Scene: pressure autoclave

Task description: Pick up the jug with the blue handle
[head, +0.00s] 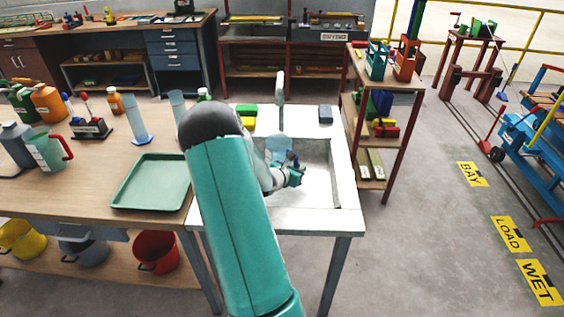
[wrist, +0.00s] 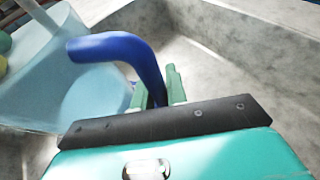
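The jug (head: 278,146) has a pale blue, see-through body and is in the sink. In the wrist view the jug body (wrist: 45,85) fills the left side and looks tilted. Its dark blue handle (wrist: 118,48) curves over towards my gripper (wrist: 158,92). The lower end of the handle runs down between the green fingers. I cannot tell whether they are clamped on it or just around it. In the head view my gripper (head: 292,174) is inside the sink, right beside the jug, and my arm hides part of both.
The sink (head: 322,185) has pale walls close around my gripper. A tap (head: 281,92) rises behind it, with a yellow sponge (head: 248,123) and green sponge at the back rim. A green tray (head: 150,183) lies on the bench to the left, and a green jug with a red handle (head: 48,151) stands further left.

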